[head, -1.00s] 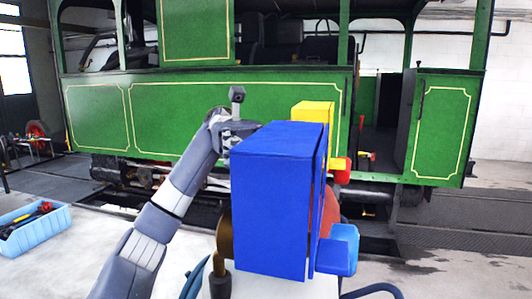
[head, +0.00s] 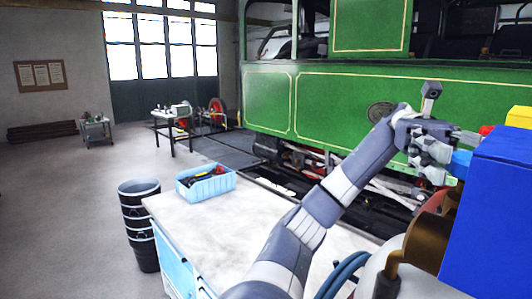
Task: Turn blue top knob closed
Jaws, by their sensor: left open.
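A blue knob (head: 460,162) shows at the right, beside the upper left of a large blue box (head: 500,215). My left gripper (head: 450,158) is at this knob, with its fingers open around its near side. I cannot tell whether they touch it. The box covers part of the knob's surroundings, and the knob's turn position cannot be read. My right gripper is not in view.
A red piece (head: 487,130) and a yellow block (head: 519,116) sit close by the gripper. A light workbench (head: 215,235) holds a blue tray (head: 206,183) of tools. Black buckets (head: 140,215) stand left of it. The green tram (head: 340,105) is behind.

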